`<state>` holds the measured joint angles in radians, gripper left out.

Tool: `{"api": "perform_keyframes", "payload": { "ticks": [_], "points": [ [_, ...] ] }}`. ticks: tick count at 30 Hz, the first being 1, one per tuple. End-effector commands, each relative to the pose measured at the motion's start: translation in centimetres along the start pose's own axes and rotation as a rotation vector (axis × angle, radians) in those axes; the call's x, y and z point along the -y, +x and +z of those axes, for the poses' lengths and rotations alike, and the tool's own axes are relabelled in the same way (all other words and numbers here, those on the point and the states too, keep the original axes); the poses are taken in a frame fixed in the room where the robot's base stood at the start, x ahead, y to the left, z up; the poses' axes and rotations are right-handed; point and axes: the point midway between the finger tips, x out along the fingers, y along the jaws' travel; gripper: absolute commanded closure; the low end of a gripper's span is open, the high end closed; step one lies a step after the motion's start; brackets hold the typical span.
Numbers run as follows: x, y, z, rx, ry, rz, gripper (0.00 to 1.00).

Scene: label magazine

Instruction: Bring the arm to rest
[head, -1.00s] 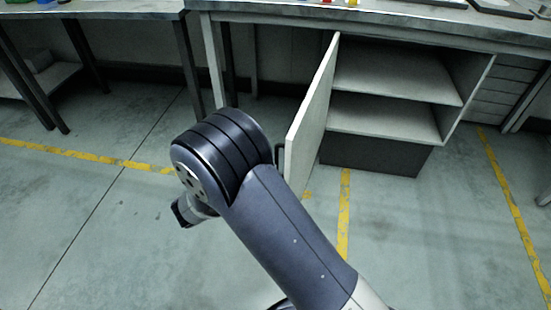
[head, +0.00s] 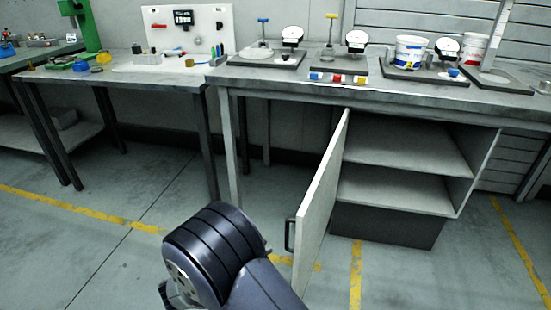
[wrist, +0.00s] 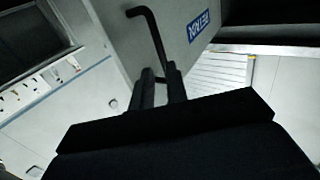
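My arm (head: 215,255) shows at the bottom of the head view, bent in front of the open cabinet door. My gripper (wrist: 161,72) shows in the wrist view with its two dark fingers a little apart. The black bar handle (wrist: 152,38) of the grey cabinet door (wrist: 185,35) lies ahead of the fingertips, its lower end lining up with the gap between them. I cannot tell how far apart they are in depth. In the head view the fingers are hidden; the door (head: 322,205) stands open with its handle (head: 288,235) on the left face.
The open cabinet shows empty shelves (head: 400,190). The workbench (head: 300,80) above carries stands, white tubs (head: 410,50) and small coloured blocks (head: 338,78). A second table (head: 120,80) stands left. The floor (head: 90,240) left of my arm is clear.

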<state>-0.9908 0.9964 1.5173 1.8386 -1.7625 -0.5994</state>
Motion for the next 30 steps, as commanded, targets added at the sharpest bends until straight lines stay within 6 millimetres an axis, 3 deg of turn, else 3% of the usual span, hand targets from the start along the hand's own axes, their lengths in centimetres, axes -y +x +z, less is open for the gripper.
{"api": "perform_keyframes", "payload": {
  "ticks": [9,15,30],
  "points": [
    [-0.1,6.0,0.2,0.002,-0.001,0.003,0.85],
    [-0.1,8.3,0.2,0.002,-0.002,0.000,0.85],
    [-0.1,8.7,0.1,0.002,-0.002,-0.006,0.85]
  ]
}}
